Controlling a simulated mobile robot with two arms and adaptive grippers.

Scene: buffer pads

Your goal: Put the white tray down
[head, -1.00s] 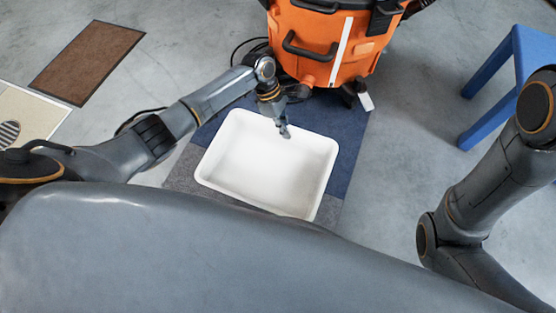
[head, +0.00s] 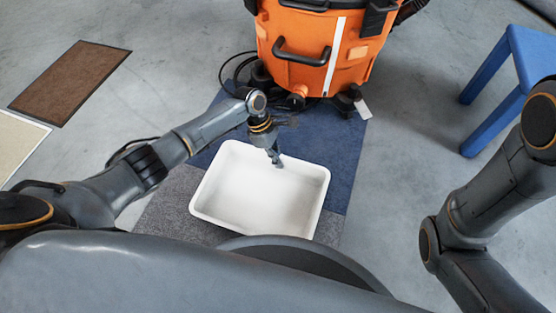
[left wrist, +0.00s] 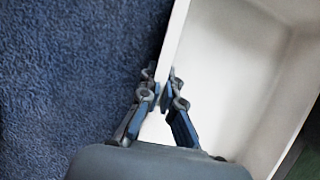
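The white tray (head: 210,214) is an open, shallow rectangular tray, empty and about level, in the middle of the head view. It is over a blue and grey floor mat (head: 340,165); I cannot tell whether it touches the mat. My left gripper (head: 278,164) points down at the tray's far wall. In the left wrist view, the gripper's fingers (left wrist: 162,92) are closed on the tray's rim (left wrist: 172,45), one on each side of the wall. My right arm is at the right of the head view, but its gripper is out of sight.
An orange vacuum cleaner (head: 310,50) with a black hose stands just behind the mat. A blue stool (head: 500,95) stands at the right. A brown mat (head: 70,82) and a cream mat (head: 18,140) lie at the left. Grey floor between mat and stool is clear.

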